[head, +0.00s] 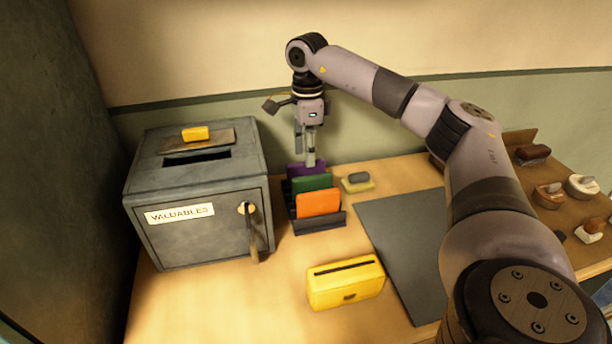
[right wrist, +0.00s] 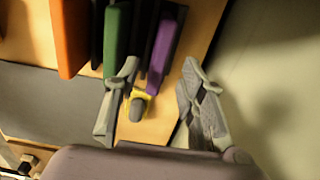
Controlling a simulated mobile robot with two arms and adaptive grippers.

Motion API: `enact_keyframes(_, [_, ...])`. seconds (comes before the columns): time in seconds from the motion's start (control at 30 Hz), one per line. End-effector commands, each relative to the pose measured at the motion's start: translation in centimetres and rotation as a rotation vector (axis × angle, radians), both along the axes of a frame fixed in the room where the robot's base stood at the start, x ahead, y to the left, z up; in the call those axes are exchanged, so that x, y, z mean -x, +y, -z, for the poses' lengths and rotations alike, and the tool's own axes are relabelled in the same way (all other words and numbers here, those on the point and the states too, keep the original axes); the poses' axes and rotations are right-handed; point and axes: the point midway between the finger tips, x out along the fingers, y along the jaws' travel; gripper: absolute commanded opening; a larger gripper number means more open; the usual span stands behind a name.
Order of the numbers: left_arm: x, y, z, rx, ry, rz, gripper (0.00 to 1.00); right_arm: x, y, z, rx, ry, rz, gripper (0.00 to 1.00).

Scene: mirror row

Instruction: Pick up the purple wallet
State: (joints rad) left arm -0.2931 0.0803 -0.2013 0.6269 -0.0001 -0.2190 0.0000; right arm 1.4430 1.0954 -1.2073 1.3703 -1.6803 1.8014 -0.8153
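The purple wallet (head: 296,170) stands upright in the back slot of a dark rack (head: 322,226), behind a green wallet (head: 312,183) and an orange wallet (head: 319,203). My right gripper (head: 310,158) points down at the back of the rack, covering part of the purple wallet. In the right wrist view my right gripper (right wrist: 160,68) is open and empty. The purple wallet (right wrist: 161,48) lies between the lines of its two fingers, beyond the tips; I cannot tell whether they touch it. My left gripper is not in view.
A grey valuables box (head: 197,205) stands left of the rack. A yellow slotted block (head: 345,284) is in front, and a small sponge-like item (head: 358,183) lies right of the rack. A grey mat (head: 405,240) lies beneath my right arm; brushes (head: 550,194) sit far right.

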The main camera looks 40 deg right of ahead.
Motion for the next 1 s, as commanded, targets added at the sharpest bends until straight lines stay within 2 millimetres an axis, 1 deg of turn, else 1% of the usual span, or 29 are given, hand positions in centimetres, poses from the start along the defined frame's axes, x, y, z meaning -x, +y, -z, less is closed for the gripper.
enact_keyframes(0.1, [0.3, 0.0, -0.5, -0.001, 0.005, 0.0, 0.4, 0.1, 0.2, 1.8, 0.001, 0.005, 0.0, 0.38])
enact_keyframes(0.2, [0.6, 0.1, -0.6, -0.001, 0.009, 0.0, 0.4, 0.1, 0.3, 3.4, 0.001, 0.005, 0.0, 0.38])
enact_keyframes(0.3, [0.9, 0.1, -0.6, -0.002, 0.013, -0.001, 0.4, 0.0, 0.3, 4.3, 0.0, 0.004, 0.0, 0.38])
enact_keyframes(0.4, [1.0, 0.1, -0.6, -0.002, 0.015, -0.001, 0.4, 0.0, 0.3, 4.6, 0.0, 0.002, 0.0, 0.38])
enact_keyframes(0.57, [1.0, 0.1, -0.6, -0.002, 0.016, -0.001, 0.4, 0.0, 0.3, 4.6, 0.0, 0.001, 0.0, 0.38])
enact_keyframes(1.0, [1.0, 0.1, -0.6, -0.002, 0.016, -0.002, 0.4, 0.0, 0.3, 4.5, 0.0, 0.001, 0.0, 0.09])
